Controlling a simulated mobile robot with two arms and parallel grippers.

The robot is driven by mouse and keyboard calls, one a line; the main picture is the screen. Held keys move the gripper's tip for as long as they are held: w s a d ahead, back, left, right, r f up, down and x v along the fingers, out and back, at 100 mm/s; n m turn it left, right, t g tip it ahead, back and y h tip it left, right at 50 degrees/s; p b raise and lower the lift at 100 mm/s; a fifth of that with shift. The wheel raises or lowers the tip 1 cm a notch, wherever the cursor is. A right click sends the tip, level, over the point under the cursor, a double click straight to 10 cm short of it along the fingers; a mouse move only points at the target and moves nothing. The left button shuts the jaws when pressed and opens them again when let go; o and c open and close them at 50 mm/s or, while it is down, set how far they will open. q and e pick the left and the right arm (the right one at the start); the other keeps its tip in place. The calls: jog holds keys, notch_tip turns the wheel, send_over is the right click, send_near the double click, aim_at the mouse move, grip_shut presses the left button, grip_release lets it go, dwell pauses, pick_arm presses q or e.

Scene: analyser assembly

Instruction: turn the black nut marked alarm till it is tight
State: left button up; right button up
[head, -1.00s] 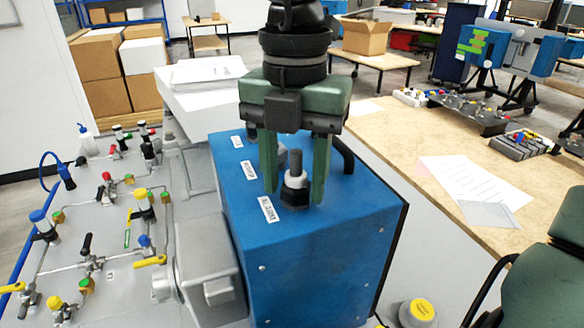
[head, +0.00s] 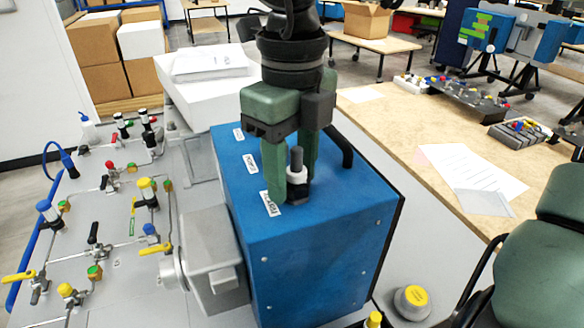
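The black nut (head: 298,192) sits near the front edge of the top of a blue box (head: 345,205), with a white collar and an upright grey stud (head: 297,158) above it. A white label (head: 270,203) lies beside it, its print too small to read surely. My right gripper (head: 291,180) points straight down with its green fingers on either side of the nut, one at the front left and one behind right. They look shut on it. The fingers partly hide the nut and the parts behind. My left gripper is not in view.
Two more white labels (head: 252,163) and a black handle (head: 341,150) are on the box top. A grey panel with valves and coloured knobs (head: 110,260) lies to the left. A wooden table (head: 400,125) with papers stands to the right.

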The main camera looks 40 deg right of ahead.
jog(key=shift+d, duration=0.1)
grip_shut()
jog(key=m+b, duration=0.1)
jog(key=m, duration=0.1)
jog(key=m+b, duration=0.1)
jog(key=shift+d+f+m, duration=0.1)
jog(key=shift+f+m, duration=0.2)
jog(key=shift+m, duration=0.1)
jog(key=shift+o, duration=1.4)
grip_release()
jog(key=shift+r, duration=0.25)
jog(key=shift+a, duration=0.25)
jog(key=shift+d+r, duration=0.1)
jog(key=shift+r+p, duration=0.2)
jog(key=shift+p, duration=0.1)
notch_tip(320, 180, up, 10)
jog(key=p, duration=0.7)
jog(key=shift+f, duration=0.2)
